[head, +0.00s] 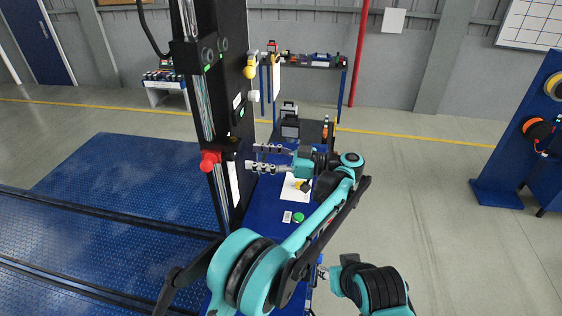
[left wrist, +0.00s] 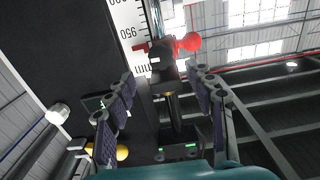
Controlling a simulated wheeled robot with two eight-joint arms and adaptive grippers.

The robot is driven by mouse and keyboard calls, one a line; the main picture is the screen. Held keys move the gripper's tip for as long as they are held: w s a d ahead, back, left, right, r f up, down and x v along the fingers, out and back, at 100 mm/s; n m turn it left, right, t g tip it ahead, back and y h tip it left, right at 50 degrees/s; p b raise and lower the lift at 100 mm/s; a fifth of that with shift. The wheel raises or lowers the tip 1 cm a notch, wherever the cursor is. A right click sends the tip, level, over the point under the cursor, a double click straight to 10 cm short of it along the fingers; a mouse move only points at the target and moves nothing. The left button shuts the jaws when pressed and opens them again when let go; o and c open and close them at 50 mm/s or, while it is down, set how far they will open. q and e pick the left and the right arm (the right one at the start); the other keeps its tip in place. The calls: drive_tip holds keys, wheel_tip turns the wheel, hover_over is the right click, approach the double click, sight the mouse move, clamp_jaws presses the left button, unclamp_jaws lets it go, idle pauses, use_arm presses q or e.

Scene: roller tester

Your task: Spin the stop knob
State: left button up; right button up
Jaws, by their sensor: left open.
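A red knob (head: 209,160) sits on a dark slider block on the black column, beside a vertical metal rail. In the left wrist view the red knob (left wrist: 188,42) shows ahead, beyond the fingertips, next to a white scale strip (left wrist: 128,25). My left gripper (head: 252,156) is open and empty, its two fingers pointing left at the column, apart from the knob and to its right. Its spread fingers also show in the left wrist view (left wrist: 160,72). My right gripper (head: 322,272) is small and partly hidden low in the head view.
A yellow knob (head: 249,72) and a white knob (head: 254,96) stick out from the column's right side. A blue bench (head: 262,205) with a paper sheet and a green button (head: 298,218) lies under my left arm.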

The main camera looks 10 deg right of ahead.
use_arm(q)
drive_tip(key=d+n+b, duration=0.1)
drive_tip(key=d+b, duration=0.1)
drive_tip(key=s+d+n+b, duration=0.1)
drive_tip(key=n+b, duration=0.1)
drive_tip(key=s+d+n+b, duration=0.1)
drive_tip(key=d+b, duration=0.1)
drive_tip(key=b, duration=0.1)
drive_tip(key=shift+d+f+n, duration=0.2)
drive_tip(key=shift+d+n, duration=0.1)
drive_tip(key=shift+n, duration=0.1)
drive_tip(key=m, duration=0.5)
approach(234, 156)
drive_tip(key=a, duration=0.2)
drive_tip(key=x, duration=0.7)
drive_tip(key=shift+w, duration=0.4)
drive_tip(key=shift+d, duration=0.1)
